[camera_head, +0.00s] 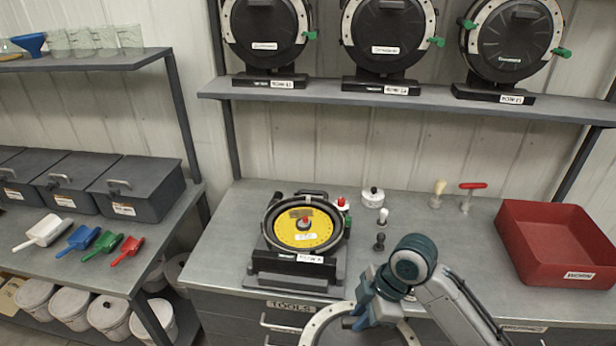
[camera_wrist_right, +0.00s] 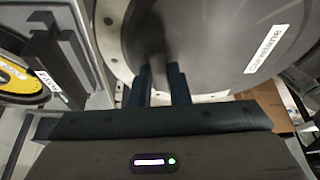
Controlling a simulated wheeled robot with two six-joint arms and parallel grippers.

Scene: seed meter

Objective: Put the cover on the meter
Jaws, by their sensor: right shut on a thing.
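The meter (camera_head: 272,258) sits open on the grey workbench, with a yellow disc (camera_head: 290,234) and a red centre knob inside its black round housing. Its edge and yellow disc also show at the left of the right wrist view (camera_wrist_right: 18,78). My right gripper (camera_head: 361,320) is shut on the cover (camera_head: 317,325), a round dark piece with a pale rim, in front of the bench and apart from the meter. My left gripper is not in view.
A red bin (camera_head: 545,262) stands at the bench's right. Small knobbed parts (camera_head: 372,197), a brush (camera_head: 438,194) and a red-handled tool (camera_head: 470,196) stand behind my right arm. Several covered meters (camera_head: 388,45) stand on the shelf above. Scoops (camera_head: 83,238) lie on the left shelf.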

